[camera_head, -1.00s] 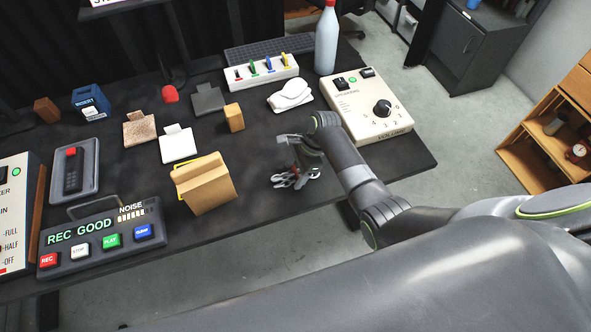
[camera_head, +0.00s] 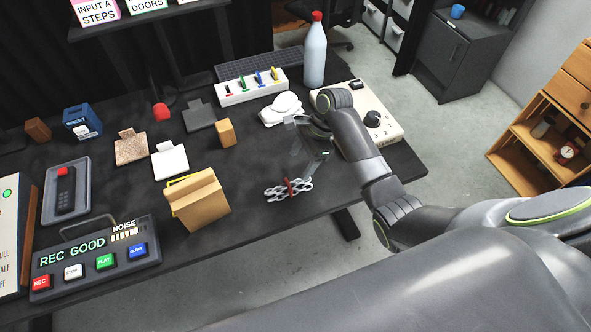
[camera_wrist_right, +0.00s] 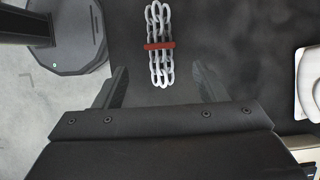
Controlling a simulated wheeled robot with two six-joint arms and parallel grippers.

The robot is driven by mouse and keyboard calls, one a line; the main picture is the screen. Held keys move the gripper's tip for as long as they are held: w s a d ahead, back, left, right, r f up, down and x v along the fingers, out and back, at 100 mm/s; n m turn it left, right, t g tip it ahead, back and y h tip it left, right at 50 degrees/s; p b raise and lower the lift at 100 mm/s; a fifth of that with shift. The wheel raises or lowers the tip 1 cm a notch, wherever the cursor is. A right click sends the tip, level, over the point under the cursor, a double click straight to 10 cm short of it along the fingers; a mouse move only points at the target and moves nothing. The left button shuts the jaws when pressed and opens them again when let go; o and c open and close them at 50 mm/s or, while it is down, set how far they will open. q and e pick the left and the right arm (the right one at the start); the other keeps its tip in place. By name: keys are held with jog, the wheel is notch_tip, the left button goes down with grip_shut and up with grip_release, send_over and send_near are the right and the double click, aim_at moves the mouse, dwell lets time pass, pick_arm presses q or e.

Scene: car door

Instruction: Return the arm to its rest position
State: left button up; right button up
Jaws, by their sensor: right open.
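My right gripper (camera_head: 308,143) is open and empty above the right part of the dark table (camera_head: 262,160). A short grey chain bundle (camera_head: 288,190) with a red band lies near the table's front edge, apart from the fingers. The chain bundle (camera_wrist_right: 160,45) also shows in the right wrist view, beyond the fingertips. My left gripper is not in view.
A cardboard box (camera_head: 200,202) stands left of the chain. Bare floor (camera_head: 455,135) lies right of the table.

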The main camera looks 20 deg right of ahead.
jog(key=shift+d+r, duration=0.25)
jog(key=shift+r, duration=0.35)
